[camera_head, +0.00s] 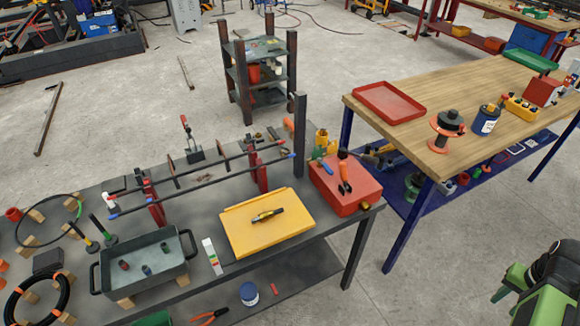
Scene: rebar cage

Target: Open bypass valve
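I cannot single out a bypass valve with certainty. A small dark and yellow fitting (267,215) lies on the yellow board (250,238) on the grey bench. A red box (360,195) at the bench's right end carries an upright orange-handled tool (344,175), with yellow parts behind it. No valve handle position can be made out. A green and black part of my arm, with what may be my gripper (515,280), shows at the lower right edge, well apart from the bench. Its fingers are not clear, and I see nothing held.
The grey bench also holds a rebar frame (200,178), a grey tub (145,268) and a black cable coil (32,300). A wooden-topped table (465,95) with a red tray (388,103) stands to the right.

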